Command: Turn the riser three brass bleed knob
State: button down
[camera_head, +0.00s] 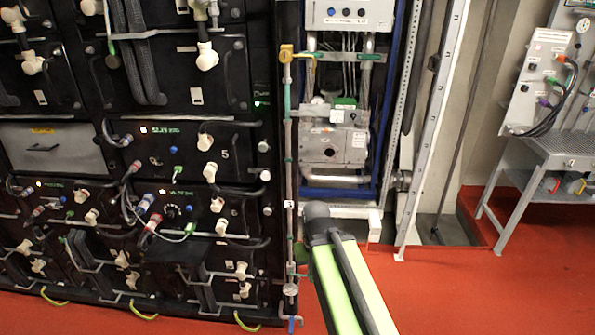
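A thin vertical riser pipe (288,135) runs up the right end of the black battery rack. A brass-coloured knob or fitting (286,53) sits at its top, with a short yellowish pipe leading right. I cannot read a riser number, so I cannot tell whether this is riser three. My arm reaches up from the bottom, right of the riser's lower part, and ends in view at a dark rounded joint well below the brass fitting. No gripper fingers show, and nothing of mine is seen touching the brass fitting.
The black battery rack (235,75) with cream connectors and cables fills the left. A grey equipment panel (332,147) with blue piping stands behind the riser. A slanted metal rail (432,130) and a grey bench (565,160) are to the right. Red floor (470,295) is clear at lower right.

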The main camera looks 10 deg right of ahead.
aim_at(285, 56)
jog(key=u, duration=2.3)
jog(key=i, duration=2.45)
jog(key=z, duration=1.55)
jog(key=k, duration=0.1)
jog(key=z, duration=1.1)
